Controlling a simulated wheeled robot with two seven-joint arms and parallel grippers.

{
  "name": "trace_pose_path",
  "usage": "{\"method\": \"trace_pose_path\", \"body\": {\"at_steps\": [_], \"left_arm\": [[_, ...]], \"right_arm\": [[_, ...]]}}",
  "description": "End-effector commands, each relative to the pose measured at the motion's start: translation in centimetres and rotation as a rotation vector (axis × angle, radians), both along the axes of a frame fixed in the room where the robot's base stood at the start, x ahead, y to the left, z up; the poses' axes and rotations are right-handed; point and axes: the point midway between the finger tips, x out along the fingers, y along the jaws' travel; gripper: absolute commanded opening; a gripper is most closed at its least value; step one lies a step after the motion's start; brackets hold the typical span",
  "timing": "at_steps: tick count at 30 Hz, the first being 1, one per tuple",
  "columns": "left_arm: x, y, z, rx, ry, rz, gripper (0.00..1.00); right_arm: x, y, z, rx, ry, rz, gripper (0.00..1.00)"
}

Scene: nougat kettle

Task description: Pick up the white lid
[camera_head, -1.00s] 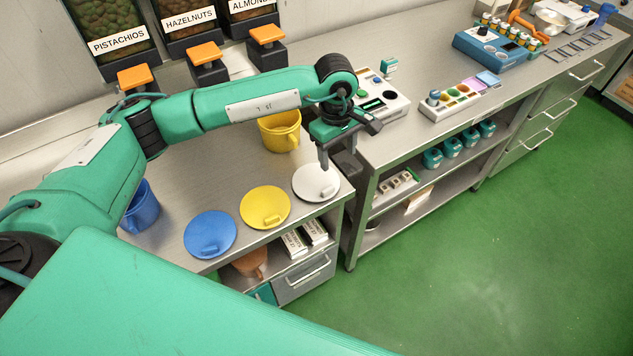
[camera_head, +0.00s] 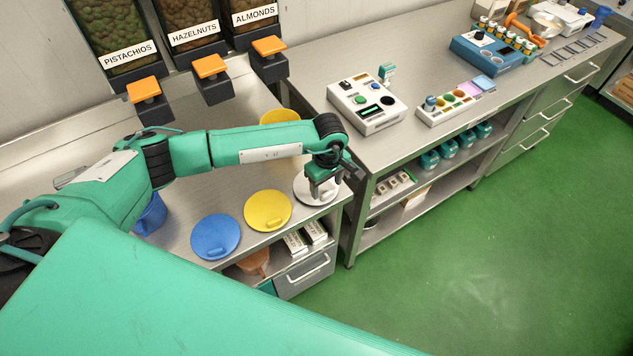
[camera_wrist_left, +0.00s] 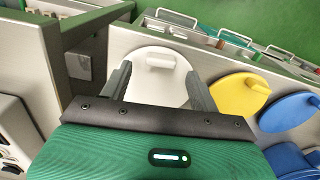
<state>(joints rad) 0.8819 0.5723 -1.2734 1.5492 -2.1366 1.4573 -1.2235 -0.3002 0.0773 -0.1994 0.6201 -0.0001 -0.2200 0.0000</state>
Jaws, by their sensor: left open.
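The white lid (camera_head: 303,193) lies flat near the right front corner of the steel counter, partly hidden by my left gripper (camera_head: 324,192) in the head view. In the left wrist view the lid (camera_wrist_left: 158,90) shows almost whole between my left gripper's (camera_wrist_left: 160,88) two fingers, with its block-shaped handle (camera_wrist_left: 161,60) beyond the fingertips. The left gripper is open and empty, pointing down over the lid. I cannot tell how far the fingertips are above it. My right gripper is not in view.
A yellow lid (camera_head: 267,211) and a blue lid (camera_head: 215,236) lie left of the white one. A yellow pot (camera_head: 280,117) and a blue pot (camera_head: 151,214) stand behind, partly hidden by my arm. A control box (camera_head: 367,106) sits on the neighbouring counter.

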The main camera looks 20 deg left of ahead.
Motion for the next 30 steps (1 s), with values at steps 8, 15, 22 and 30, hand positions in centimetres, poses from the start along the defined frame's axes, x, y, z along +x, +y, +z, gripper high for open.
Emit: {"method": "trace_pose_path", "body": {"at_steps": [8,15,22,30], "left_arm": [[-0.1,0.0,-2.4,-0.001,0.001,0.000,0.62],[-0.1,0.0,-2.4,-0.001,0.000,0.000,0.52],[0.0,0.0,-2.4,-0.001,0.000,0.000,0.13],[0.0,0.0,-2.2,-0.002,-0.001,0.000,0.13]], "right_arm": [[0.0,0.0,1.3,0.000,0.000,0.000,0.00],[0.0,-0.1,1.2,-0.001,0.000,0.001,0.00],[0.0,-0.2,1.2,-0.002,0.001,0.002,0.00],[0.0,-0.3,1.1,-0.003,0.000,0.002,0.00]]}}
